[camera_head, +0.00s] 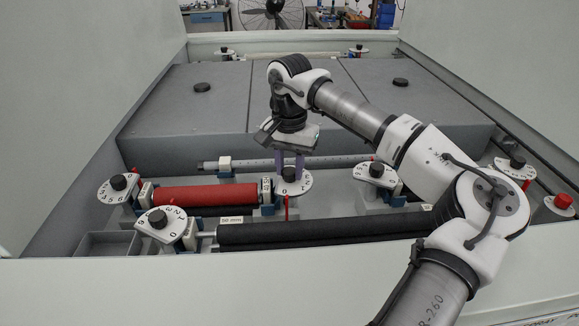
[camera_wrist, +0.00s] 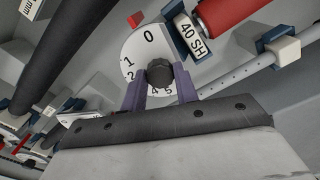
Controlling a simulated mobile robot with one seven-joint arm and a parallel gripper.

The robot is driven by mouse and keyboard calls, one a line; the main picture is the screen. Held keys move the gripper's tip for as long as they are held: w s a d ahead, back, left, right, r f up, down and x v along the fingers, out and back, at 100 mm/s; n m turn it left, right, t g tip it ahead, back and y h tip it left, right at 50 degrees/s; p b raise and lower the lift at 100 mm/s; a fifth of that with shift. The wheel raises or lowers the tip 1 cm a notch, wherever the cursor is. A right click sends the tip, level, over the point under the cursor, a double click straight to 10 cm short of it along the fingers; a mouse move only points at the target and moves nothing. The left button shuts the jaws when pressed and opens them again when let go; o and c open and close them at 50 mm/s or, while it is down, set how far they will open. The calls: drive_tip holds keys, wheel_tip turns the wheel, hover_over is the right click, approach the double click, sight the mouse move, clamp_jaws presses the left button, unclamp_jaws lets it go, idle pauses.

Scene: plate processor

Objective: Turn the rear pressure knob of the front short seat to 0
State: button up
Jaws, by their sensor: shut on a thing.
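A white numbered dial (camera_head: 303,183) with a black knob (camera_head: 289,174) sits at the right end of the red roller (camera_head: 205,195). My gripper (camera_head: 289,165) comes down from above, its purple fingers shut on this knob. In the wrist view, the black knob (camera_wrist: 160,72) is between the two fingers of my gripper (camera_wrist: 160,84). The dial (camera_wrist: 143,50) shows 0 at its top, with 1 and 2 at its left. A red pointer (camera_wrist: 136,19) stands at the dial's upper-left edge, close to the 0. The fingers cover part of the dial's lower half.
Other dials stand nearby: one at the left (camera_head: 112,190), one at the front left (camera_head: 160,228), and one to the right (camera_head: 376,176). A black roller (camera_head: 320,231) lies in front. A grey bar (camera_head: 335,161) runs behind. A 40 SH block (camera_wrist: 190,36) adjoins the dial.

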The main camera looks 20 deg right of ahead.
sight(290, 170)
drive_tip(key=shift+n, duration=1)
drive_tip(key=o, duration=1)
drive_tip(key=shift+r, duration=0.1)
wheel_tip(290, 170, up, 14)
drive_tip(key=shift+f+b, duration=0.15)
drive_tip(key=shift+b, duration=0.8)
drive_tip(key=shift+f, duration=0.1)
